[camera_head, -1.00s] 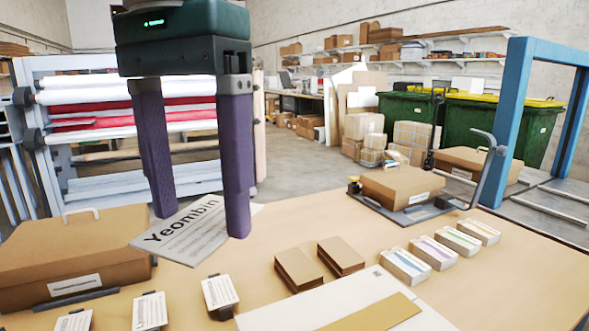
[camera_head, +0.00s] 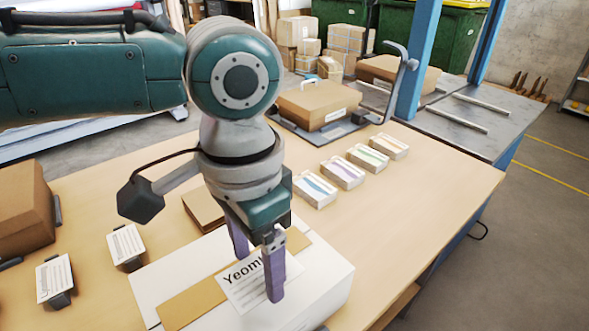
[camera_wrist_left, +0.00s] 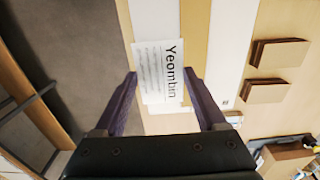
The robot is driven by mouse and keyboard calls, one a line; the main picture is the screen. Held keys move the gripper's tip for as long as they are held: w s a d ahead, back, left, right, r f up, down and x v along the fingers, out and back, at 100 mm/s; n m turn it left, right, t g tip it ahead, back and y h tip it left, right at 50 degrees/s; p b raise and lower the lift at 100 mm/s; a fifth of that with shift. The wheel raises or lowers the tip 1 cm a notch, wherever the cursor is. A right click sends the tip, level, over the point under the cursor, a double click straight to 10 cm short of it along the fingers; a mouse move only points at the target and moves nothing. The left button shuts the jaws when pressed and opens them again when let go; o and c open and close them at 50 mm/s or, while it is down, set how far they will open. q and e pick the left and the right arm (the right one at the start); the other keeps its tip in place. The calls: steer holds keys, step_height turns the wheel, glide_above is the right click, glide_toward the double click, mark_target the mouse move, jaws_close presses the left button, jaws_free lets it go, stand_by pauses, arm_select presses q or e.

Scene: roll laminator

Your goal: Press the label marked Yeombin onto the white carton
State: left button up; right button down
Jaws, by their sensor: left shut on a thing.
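The label marked Yeombin (camera_head: 240,293) is a white sheet with bold black print. My left gripper (camera_head: 258,279) is shut on it, with a purple finger at either side. The label is over the white carton (camera_head: 325,292), overlapping its brown tape band; I cannot tell whether it touches the top. In the left wrist view the label (camera_wrist_left: 158,72) lies between the fingertips of my left gripper (camera_wrist_left: 160,75), over the carton (camera_wrist_left: 236,35) and partly against the tan band. The arm and fingers hide part of the label and carton. My right gripper is not in view.
Small label cards on dark stands (camera_head: 126,246) are left of the carton. Brown boxes (camera_head: 203,208) lie behind it, partly hidden. Several white trays with coloured strips (camera_head: 343,171) stand behind right. A brown carton (camera_head: 318,103) sits farther back. The table's right side (camera_head: 430,200) is clear.

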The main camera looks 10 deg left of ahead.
mark_target(258, 275)
arm_select(q)
step_height(258, 275, down, 5)
steer(key=b, duration=0.4)
steer(key=shift+b, duration=0.4)
steer(key=shift+f, duration=0.55)
steer(key=shift+r, duration=0.1)
steer(key=shift+p, duration=0.35)
steer(key=o, duration=1.2)
steer(key=shift+o, duration=0.2)
